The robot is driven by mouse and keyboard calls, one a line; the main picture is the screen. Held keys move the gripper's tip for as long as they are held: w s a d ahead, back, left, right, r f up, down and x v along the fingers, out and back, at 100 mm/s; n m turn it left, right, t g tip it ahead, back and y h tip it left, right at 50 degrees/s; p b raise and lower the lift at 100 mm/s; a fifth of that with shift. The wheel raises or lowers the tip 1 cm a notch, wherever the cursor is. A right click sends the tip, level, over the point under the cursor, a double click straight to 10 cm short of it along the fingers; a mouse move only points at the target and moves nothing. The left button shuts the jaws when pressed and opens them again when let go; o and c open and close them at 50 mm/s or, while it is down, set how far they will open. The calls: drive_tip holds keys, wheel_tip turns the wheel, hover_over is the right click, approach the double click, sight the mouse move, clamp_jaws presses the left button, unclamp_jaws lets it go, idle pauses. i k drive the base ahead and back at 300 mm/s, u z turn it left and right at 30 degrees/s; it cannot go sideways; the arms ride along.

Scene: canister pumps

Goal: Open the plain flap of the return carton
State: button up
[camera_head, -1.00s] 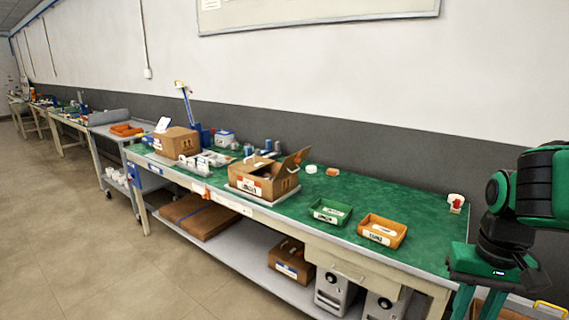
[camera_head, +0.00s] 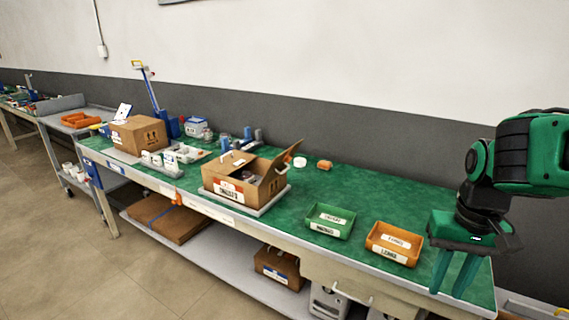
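An open brown carton (camera_head: 255,195) with a red-and-white label on its front stands on a pale tray (camera_head: 270,206) at the middle of the bench. I take it for the return carton, but its label is too small to read surely. A flap without visible print (camera_head: 282,162) rises at a slant on its right side. Dark and pale items show partly inside; its other flaps are hard to make out. My gripper (camera_head: 454,292) hangs at the far right, fingers down and apart, nothing between them. It is well away from the carton, beyond the orange bin.
A green bin (camera_head: 330,232) and an orange bin (camera_head: 395,261) stand between the carton and my gripper. A closed brown carton (camera_head: 128,142) and white parts (camera_head: 183,153) are to the left. A white roll (camera_head: 300,162) lies behind. The green bench top (camera_head: 375,200) is clear behind the bins.

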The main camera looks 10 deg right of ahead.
sight(230, 161)
drive_tip(key=u, duration=0.45)
drive_tip(key=i, duration=0.95)
drive_tip(key=u, duration=0.35)
